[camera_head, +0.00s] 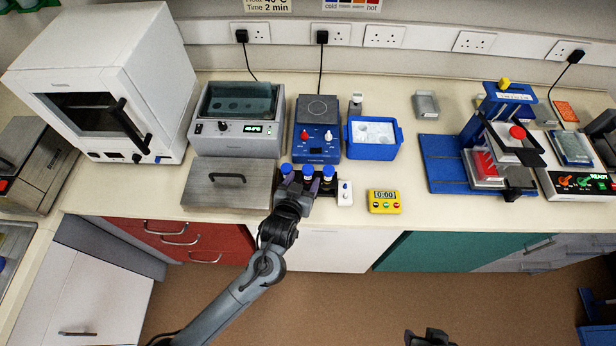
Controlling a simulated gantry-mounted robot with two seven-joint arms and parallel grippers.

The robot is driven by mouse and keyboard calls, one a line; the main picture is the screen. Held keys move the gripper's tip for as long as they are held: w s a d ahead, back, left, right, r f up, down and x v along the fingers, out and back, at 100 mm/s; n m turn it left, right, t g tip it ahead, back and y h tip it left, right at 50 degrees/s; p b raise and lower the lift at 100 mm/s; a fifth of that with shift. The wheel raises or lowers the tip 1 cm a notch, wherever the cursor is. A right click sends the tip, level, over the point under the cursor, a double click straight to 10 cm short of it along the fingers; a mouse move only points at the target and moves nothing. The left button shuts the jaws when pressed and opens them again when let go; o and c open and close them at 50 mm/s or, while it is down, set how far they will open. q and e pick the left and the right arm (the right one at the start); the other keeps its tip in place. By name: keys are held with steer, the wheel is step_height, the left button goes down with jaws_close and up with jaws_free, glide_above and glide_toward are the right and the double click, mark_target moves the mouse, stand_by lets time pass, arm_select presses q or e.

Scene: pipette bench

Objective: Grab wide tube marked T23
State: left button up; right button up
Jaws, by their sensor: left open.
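Several wide tubes stand in a row at the front of the bench: a left one (286,169), a middle one (307,172) and a right one (328,172), all with blue caps. Their markings are too small to read, so I cannot tell which is T23. My left gripper (300,188) is open at the front of the row, close to the tubes. It hides their lower parts; I cannot tell whether it touches any. A dark part of my right arm (430,338) shows at the bottom edge; its jaws cannot be made out.
Left of the tubes is a metal lid with a handle (227,185), with a water bath (238,140) behind it. A blue hotplate device (317,150) stands behind the tubes. A white switch box (345,198) and yellow timer (384,205) are to the right. The bench front right of the timer is clear.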

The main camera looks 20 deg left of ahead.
mark_target(306, 176)
arm_select(q)
steer(key=shift+x, duration=2.5)
steer(key=shift+r, duration=0.1)
steer(key=shift+c, duration=0.4)
steer(key=c, duration=1)
